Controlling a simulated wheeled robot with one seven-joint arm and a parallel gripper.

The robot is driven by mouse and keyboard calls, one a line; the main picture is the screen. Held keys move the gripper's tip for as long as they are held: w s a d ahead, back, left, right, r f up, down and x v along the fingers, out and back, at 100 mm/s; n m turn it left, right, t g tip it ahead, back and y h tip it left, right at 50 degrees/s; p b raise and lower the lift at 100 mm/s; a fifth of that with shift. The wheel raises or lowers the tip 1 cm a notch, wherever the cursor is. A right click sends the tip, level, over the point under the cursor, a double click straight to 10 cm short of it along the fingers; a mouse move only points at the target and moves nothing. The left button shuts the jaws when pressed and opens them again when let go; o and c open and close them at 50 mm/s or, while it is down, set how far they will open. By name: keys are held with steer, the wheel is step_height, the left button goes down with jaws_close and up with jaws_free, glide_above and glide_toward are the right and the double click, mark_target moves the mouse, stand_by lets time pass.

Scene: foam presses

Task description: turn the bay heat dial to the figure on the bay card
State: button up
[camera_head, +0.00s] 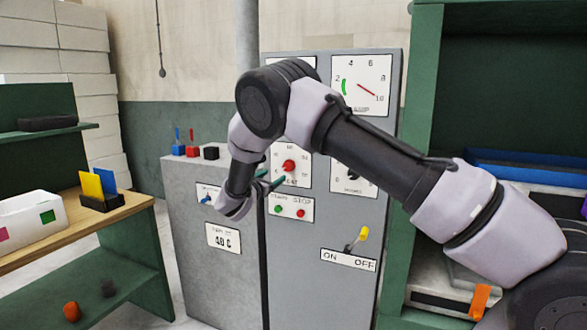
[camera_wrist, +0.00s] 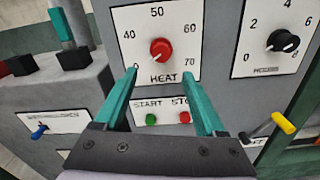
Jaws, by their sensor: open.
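The heat dial's red knob (camera_wrist: 161,51) sits on a white plate (camera_wrist: 185,20) marked HEAT, with 40, 50, 60 and 70 legible. The lower left figure is partly hidden by a finger. I cannot tell for sure where the knob points. The dial also shows in the head view (camera_head: 289,165).
Green and red start/stop buttons (camera_wrist: 168,118) lie under the dial. A black-knobbed dial (camera_wrist: 283,41) is to the right, and a yellow-tipped ON/OFF lever (camera_head: 360,236) is below. A blue-handled switch (camera_wrist: 40,131) is at left. Small red and black blocks (camera_head: 194,151) stand on the cabinet top.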

mark_target(286, 168)
steer(key=x, duration=1)
steer(key=shift+w+d, duration=0.15)
jaws_close()
steer(key=shift+m, duration=0.4)
steer(key=m, duration=0.5)
steer(key=shift+m, duration=0.3)
steer(key=m, duration=0.5)
steer(key=shift+m, duration=0.3)
